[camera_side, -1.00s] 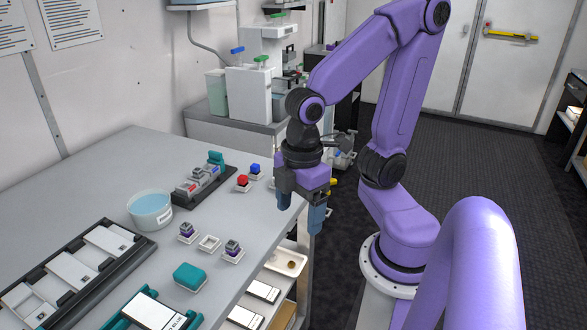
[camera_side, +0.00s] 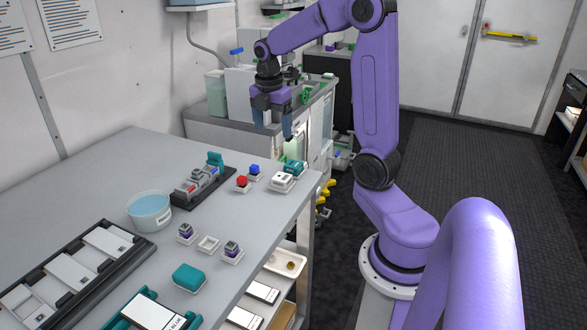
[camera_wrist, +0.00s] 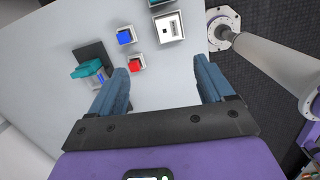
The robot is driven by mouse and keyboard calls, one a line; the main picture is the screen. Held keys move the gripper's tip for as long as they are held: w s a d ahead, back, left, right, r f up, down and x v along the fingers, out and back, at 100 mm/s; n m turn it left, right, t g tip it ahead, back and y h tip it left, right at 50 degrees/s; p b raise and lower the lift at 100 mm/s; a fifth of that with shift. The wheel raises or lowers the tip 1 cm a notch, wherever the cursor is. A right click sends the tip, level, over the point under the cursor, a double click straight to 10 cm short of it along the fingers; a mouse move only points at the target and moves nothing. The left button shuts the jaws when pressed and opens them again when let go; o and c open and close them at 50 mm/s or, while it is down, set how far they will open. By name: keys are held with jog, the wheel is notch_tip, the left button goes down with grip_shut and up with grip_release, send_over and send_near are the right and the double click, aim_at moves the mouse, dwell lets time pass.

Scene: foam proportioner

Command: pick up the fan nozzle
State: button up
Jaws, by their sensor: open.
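I cannot tell for sure which piece is the fan nozzle. Small pieces on the table include a red-topped one (camera_side: 242,182) and a blue-topped one (camera_side: 254,171), both on pale bases. Two dark grey and purple ones (camera_side: 186,232) (camera_side: 232,247) sit nearer in white holders. My gripper (camera_side: 273,125) is open and empty, raised above the far end of the table and pointing down.
A black stand with a teal clamp (camera_side: 215,158) is left of the red piece. A bowl of blue liquid (camera_side: 149,211), a teal block (camera_side: 189,277) and a black rack (camera_side: 130,255) are nearer. The white boxy piece (camera_side: 282,182) and a teal-topped piece (camera_side: 295,166) sit by the right edge.

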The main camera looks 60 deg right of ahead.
jog(key=s+d, duration=0.1)
jog(key=d, duration=0.6)
send_over(293, 164)
jog(key=shift+n, duration=0.4)
jog(key=f, duration=1.1)
jog(key=shift+s+a+f, duration=0.1)
jog(key=shift+a+f, duration=0.1)
jog(key=shift+f, duration=0.05)
jog(key=shift+d+f, duration=0.2)
jog(key=shift+f, duration=2.55)
jog(key=c, duration=1.1)
